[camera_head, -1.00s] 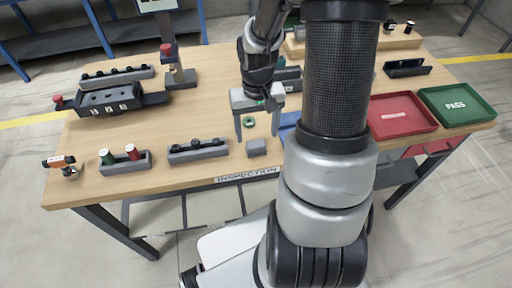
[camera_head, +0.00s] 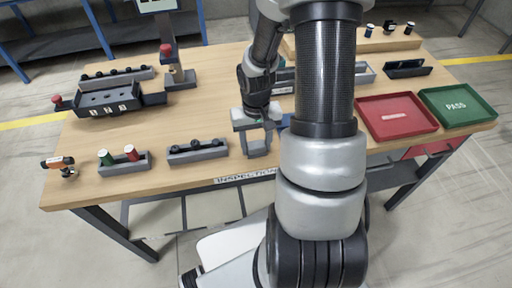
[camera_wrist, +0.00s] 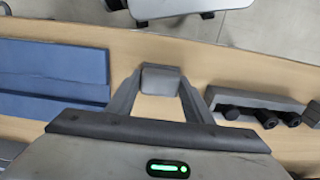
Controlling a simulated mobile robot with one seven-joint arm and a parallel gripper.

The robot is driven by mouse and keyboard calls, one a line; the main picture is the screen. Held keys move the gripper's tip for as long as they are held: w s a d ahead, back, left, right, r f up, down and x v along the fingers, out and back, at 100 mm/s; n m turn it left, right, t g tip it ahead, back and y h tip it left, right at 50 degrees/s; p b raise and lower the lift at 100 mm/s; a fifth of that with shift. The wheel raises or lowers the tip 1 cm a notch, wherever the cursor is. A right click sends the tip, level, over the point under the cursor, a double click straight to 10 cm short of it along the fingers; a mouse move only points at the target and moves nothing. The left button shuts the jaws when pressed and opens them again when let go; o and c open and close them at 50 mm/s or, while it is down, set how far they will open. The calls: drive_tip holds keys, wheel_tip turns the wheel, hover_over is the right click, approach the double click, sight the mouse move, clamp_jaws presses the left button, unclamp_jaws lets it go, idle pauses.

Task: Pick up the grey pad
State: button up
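The grey pad (camera_head: 257,149) is a small grey block near the table's front edge, just right of the dark rack of black pegs. In the wrist view the pad (camera_wrist: 160,80) lies between my two fingertips. My gripper (camera_head: 257,145) points down over it, with one finger on each side. In the wrist view the fingers of my gripper (camera_wrist: 160,88) stand apart and their tips come close to the pad's sides. I cannot tell whether they touch it. The pad appears to rest on the table.
The peg rack (camera_head: 198,151) stands close left of my gripper; it also shows in the wrist view (camera_wrist: 255,105). A blue panel (camera_wrist: 55,75) lies on the other side. A red tray (camera_head: 397,116) and a green PASS tray (camera_head: 458,104) are at the right.

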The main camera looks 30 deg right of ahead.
sight(256, 144)
drive_tip(key=c, duration=0.5)
drive_tip(key=shift+o, duration=0.2)
wheel_tip(256, 144, up, 10)
drive_tip(key=shift+f+p, duration=0.1)
drive_tip(key=shift+p, duration=0.45)
drive_tip(key=shift+s, duration=0.1)
